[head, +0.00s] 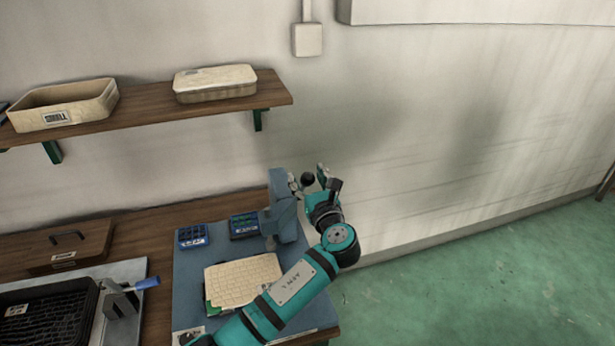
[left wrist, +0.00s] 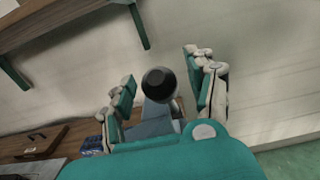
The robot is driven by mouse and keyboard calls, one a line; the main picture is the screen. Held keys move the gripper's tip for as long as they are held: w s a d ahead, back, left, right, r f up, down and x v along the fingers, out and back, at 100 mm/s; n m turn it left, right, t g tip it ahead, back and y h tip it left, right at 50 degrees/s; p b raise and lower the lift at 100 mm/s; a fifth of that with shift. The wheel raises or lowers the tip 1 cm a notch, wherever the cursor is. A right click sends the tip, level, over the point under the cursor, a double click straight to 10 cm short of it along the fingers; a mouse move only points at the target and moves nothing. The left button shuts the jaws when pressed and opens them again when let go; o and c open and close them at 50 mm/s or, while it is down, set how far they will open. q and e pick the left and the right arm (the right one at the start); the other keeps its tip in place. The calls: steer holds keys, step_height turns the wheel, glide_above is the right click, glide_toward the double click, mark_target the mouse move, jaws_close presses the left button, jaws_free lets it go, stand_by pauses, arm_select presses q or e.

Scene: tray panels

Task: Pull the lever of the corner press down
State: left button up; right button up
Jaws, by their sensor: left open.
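The corner press (head: 284,215) is a blue-grey upright body on the right end of the bench. Its lever ends in a round black knob (head: 307,179), which also shows in the left wrist view (left wrist: 160,83). My left gripper (head: 309,177) is open at the knob, its fingers on either side of it. In the left wrist view there are visible gaps between the knob and both fingers. Most of the lever's rod is hidden behind the knob and gripper. My right gripper is not in view.
A wall shelf (head: 150,110) holds two trays. The wall is close behind the press.

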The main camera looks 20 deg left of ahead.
arm_select(q)
steer(key=shift+a, duration=0.1)
steer(key=shift+w, duration=0.1)
jaws_close()
stand_by(0.3)
steer(key=shift+f, duration=0.1)
